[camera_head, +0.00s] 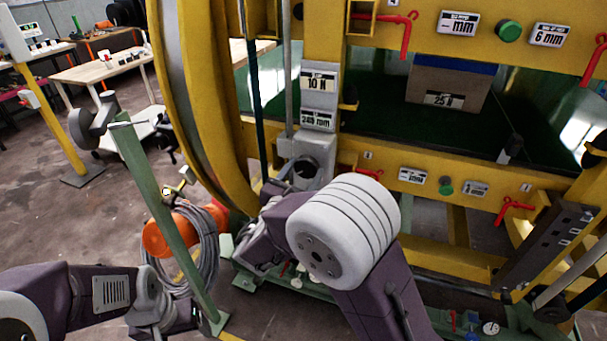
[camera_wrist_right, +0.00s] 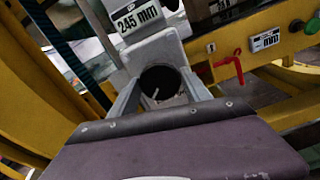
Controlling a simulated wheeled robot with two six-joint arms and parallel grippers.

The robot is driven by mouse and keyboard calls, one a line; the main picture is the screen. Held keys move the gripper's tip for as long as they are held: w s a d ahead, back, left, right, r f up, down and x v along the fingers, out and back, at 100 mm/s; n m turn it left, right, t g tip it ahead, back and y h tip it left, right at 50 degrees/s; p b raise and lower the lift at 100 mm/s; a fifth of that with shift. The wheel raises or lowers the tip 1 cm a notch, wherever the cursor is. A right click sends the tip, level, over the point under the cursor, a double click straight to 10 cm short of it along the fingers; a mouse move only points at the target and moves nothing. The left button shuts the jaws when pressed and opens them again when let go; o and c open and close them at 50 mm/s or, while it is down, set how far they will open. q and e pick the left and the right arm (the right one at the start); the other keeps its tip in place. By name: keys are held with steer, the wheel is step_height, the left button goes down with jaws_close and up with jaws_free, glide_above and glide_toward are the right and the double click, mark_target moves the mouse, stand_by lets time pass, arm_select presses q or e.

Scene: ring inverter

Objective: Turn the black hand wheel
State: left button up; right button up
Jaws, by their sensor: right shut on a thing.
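The black hand wheel (camera_wrist_right: 160,82) is a dark disc on a grey housing below a "245 mm" label in the right wrist view. It sits between the two fingers of my right gripper (camera_wrist_right: 161,90), which is shut on it. In the head view the wheel (camera_head: 306,168) is a small dark shape on the housing, partly hidden by my right gripper (camera_head: 288,187). My left gripper (camera_head: 178,318) is low at the left, well away from the wheel; its fingers are not clear.
A yellow frame (camera_head: 323,35) surrounds the grey housing (camera_head: 318,145). Red levers (camera_head: 405,30) stick out on the right. A green post (camera_head: 160,210) and an orange reel with coiled cable (camera_head: 205,250) stand left. A wooden table (camera_head: 100,68) is farther back.

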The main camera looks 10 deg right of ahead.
steer(key=m+b, duration=0.3)
steer(key=b, duration=0.1)
steer(key=m+b, duration=0.3)
steer(key=b, duration=0.2)
steer(key=m+b, duration=0.3)
steer(key=b, duration=0.1)
steer(key=shift+f+b, duration=0.3)
steer(key=shift+f, duration=0.05)
steer(key=shift+d+r+m+b, duration=0.1)
steer(key=shift+r+m+b, duration=0.1)
steer(key=shift+m+b, duration=0.65)
steer(key=o, duration=1.4)
steer(key=shift+s+r, duration=0.1)
steer(key=p+v, duration=0.1)
steer(key=v, duration=0.8)
